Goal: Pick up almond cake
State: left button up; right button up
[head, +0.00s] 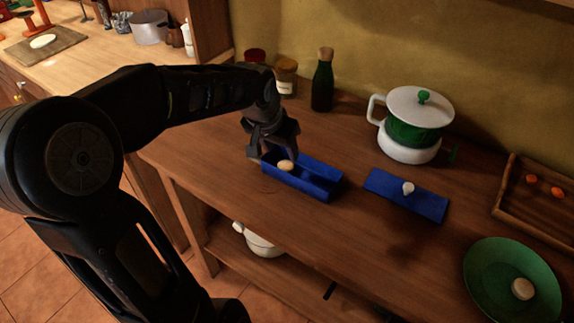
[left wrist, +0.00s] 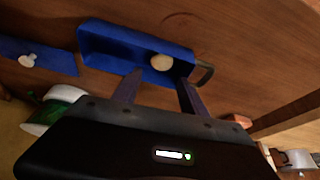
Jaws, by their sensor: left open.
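A small round tan cake (head: 286,165), which looks like the almond cake, lies in an open blue box (head: 322,188) on the wooden counter. The cake also shows near one end of the box in the left wrist view (left wrist: 162,62). My left gripper (head: 272,150) is open and empty above that end of the box. In the left wrist view its fingers (left wrist: 160,88) point toward the cake, one to each side and apart from it. A similar pale round piece (head: 522,288) lies on a green plate (head: 488,270). My right gripper is not in view.
The box's blue lid (head: 425,204) with a pale knob (head: 408,188) lies to the right. A green-and-white pot (head: 412,130), a dark bottle (head: 323,82) and jars (head: 287,75) stand along the wall. A wooden tray (head: 507,208) is far right. The counter's front is clear.

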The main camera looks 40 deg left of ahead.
aim_at(286, 163)
pick_arm(q)
jog(key=shift+x, duration=1.15)
jog(key=shift+p+x, duration=0.35)
jog(key=shift+x, duration=2.25)
jog(key=shift+s, duration=0.1)
grip_shut()
notch_tip(286, 163, up, 10)
